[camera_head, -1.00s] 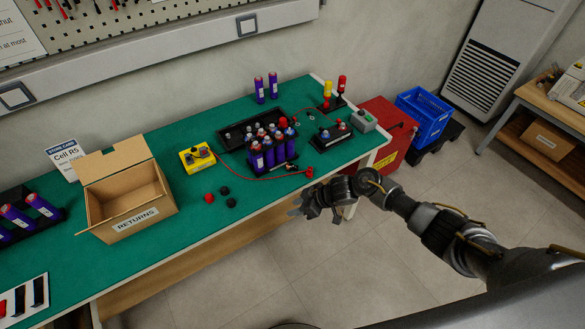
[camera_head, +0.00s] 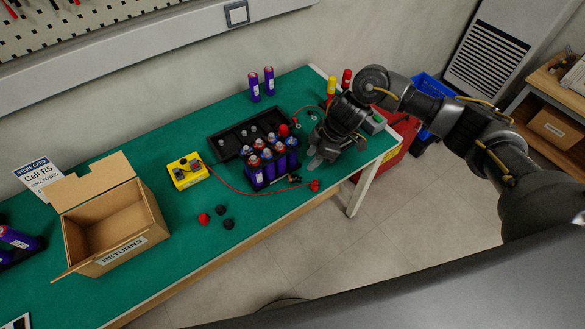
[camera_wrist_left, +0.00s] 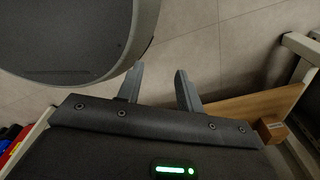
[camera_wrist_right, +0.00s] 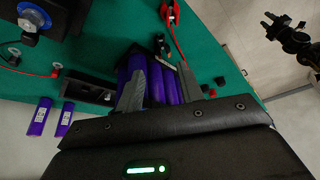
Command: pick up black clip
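A small dark piece (camera_head: 294,178), which looks like the black clip, lies on the green mat by the front right corner of the purple cell group (camera_head: 270,163). A red clip (camera_head: 314,186) lies just right of it on the end of a red lead. My right gripper (camera_head: 318,162) is over the mat, just right of the cells. In the right wrist view its fingers (camera_wrist_right: 158,92) are apart, with purple cells (camera_wrist_right: 145,75) beyond and partly between them. The red clip (camera_wrist_right: 171,14) also shows there. My left gripper (camera_wrist_left: 157,85) is open and empty above the floor.
A yellow tester (camera_head: 188,171) stands left of the cells. A red cap (camera_head: 204,218) and two black caps (camera_head: 228,224) lie in front. The returns box (camera_head: 117,230) stands farther left. Two purple cells (camera_head: 262,84) stand behind.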

